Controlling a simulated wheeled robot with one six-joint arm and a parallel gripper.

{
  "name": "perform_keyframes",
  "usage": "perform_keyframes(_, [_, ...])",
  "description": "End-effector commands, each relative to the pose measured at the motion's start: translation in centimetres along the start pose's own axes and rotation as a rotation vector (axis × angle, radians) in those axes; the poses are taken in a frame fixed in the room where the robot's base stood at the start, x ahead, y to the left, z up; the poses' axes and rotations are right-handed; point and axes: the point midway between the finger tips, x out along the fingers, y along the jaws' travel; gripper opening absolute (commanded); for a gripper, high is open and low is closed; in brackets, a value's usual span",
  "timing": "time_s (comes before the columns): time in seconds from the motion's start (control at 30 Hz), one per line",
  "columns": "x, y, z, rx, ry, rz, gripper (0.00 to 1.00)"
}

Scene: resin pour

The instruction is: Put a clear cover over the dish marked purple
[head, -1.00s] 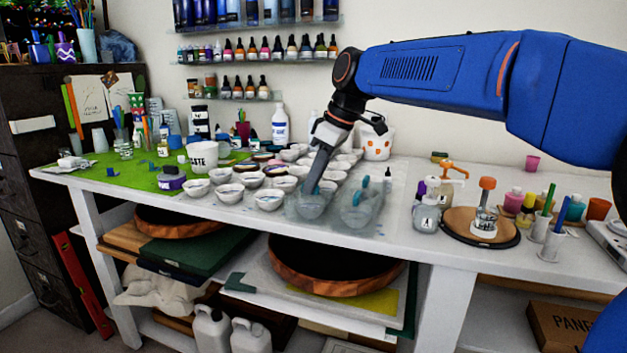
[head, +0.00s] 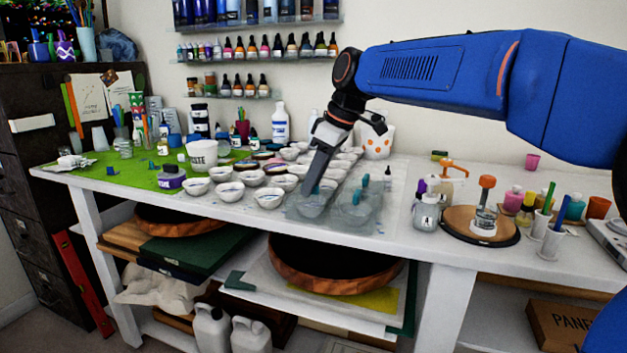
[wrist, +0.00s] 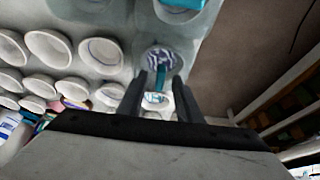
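Two clear covers with teal handles stand side by side at the table's front edge: the left cover (head: 312,208) and the right cover (head: 358,212). My gripper (head: 306,190) points down at the left cover. In the wrist view my gripper (wrist: 166,82) has its two fingers apart, with a teal handle (wrist: 161,72) in the gap between them. I see no firm grip on it. Several small white dishes (head: 229,192) stand in rows to the left of the covers; some hold patterned or coloured contents. I cannot read which dish is marked purple.
A PASTE tub (head: 202,155) and a purple-labelled jar (head: 171,178) stand left of the dishes on a green mat (head: 110,176). A small dropper bottle (head: 388,179), a grey jar (head: 426,214) and a round wooden board (head: 462,228) stand to the right.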

Motion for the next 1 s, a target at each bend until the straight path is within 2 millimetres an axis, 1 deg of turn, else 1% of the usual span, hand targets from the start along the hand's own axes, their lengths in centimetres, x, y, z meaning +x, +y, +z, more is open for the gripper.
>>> perform_keyframes(0.13, [-0.3,0.0,0.0,0.0,0.0,0.001,0.32])
perform_keyframes(0.27, [-1.6,0.1,-0.1,0.0,0.002,0.002,0.32])
perform_keyframes(0.37, [-3.4,0.1,0.0,0.0,0.003,0.003,0.32])
perform_keyframes(0.8, [-12.1,0.1,0.0,0.0,0.002,0.003,0.32])
perform_keyframes(1.0, [-15.4,0.1,0.0,0.001,0.001,0.002,0.32])
